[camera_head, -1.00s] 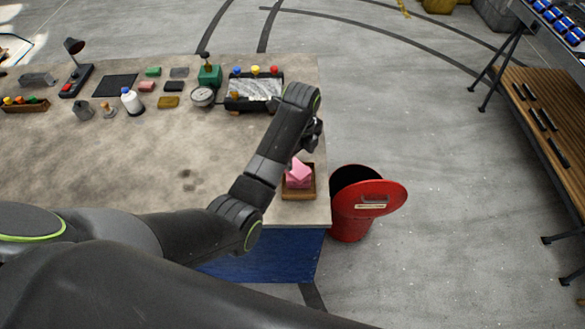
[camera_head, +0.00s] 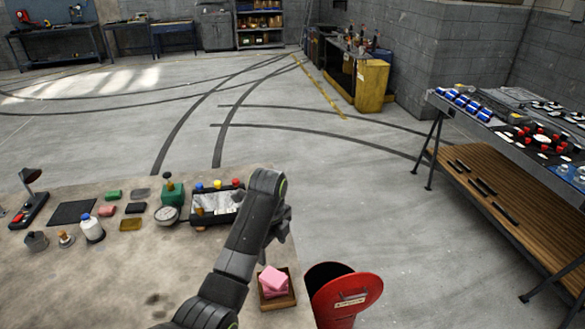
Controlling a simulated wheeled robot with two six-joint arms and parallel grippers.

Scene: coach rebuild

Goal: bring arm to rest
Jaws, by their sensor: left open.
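My left arm comes in from the bottom and reaches up over the right part of the workbench (camera_head: 110,285). My left gripper (camera_head: 281,228) is at its end, near the bench's right edge, mostly hidden behind the wrist link. It is open, and I see nothing held in it. Just below it, a small wooden tray (camera_head: 290,300) with pink blocks (camera_head: 273,281) stands on the bench corner. My right gripper is not in view.
A red bin (camera_head: 345,300) with a tilted lid stands right of the bench. A black-framed tray (camera_head: 214,218), a gauge (camera_head: 167,215) and a white bottle (camera_head: 92,228) stand along the bench's back. Floor between is clear.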

